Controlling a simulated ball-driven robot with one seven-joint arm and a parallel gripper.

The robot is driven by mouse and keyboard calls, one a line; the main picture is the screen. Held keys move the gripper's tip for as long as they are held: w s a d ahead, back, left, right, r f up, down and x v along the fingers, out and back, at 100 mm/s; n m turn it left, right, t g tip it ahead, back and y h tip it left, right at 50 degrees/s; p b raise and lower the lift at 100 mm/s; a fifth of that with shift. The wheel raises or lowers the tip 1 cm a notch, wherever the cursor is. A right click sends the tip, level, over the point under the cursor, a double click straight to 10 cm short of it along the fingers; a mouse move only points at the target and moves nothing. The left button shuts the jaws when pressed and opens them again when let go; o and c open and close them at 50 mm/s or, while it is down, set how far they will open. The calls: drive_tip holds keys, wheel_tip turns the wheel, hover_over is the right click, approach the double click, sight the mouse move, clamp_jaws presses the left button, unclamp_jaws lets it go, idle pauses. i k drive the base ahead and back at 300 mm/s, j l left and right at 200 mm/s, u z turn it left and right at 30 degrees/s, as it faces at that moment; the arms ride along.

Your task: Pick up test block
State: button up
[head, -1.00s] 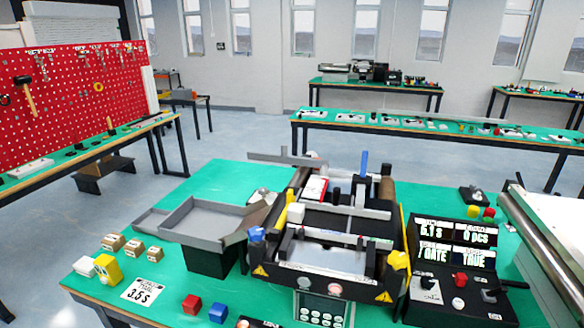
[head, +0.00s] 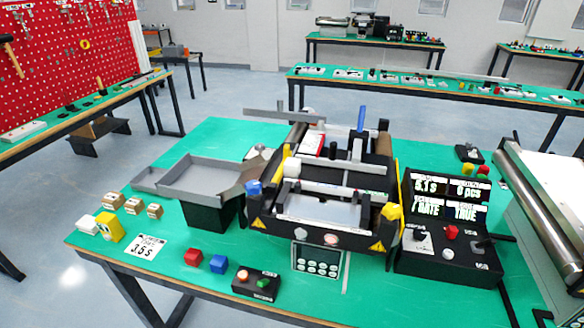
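Several small blocks lie on the green table in front of me in the head view. A yellow block (head: 109,227) with dark marks stands at the left, beside a white block (head: 88,224). Several small tan boxes (head: 133,206) stand behind them. I cannot tell from the picture which of these is the test block. My gripper is not in view.
A mini conveyor (head: 335,205) fills the table's middle, with a grey tray (head: 203,178) at its left. A large roller conveyor (head: 540,200) is at right.

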sight(292, 167)
drive_tip(key=i+j, duration=0.1)
drive_tip(key=j, duration=0.25)
drive_tip(key=i+j, duration=0.15)
drive_tip(key=j, duration=0.25)
drive_tip(key=i+j, duration=0.1)
drive_tip(key=j, duration=0.25)
drive_tip(key=i+j, duration=0.15)
drive_tip(key=j, duration=0.25)
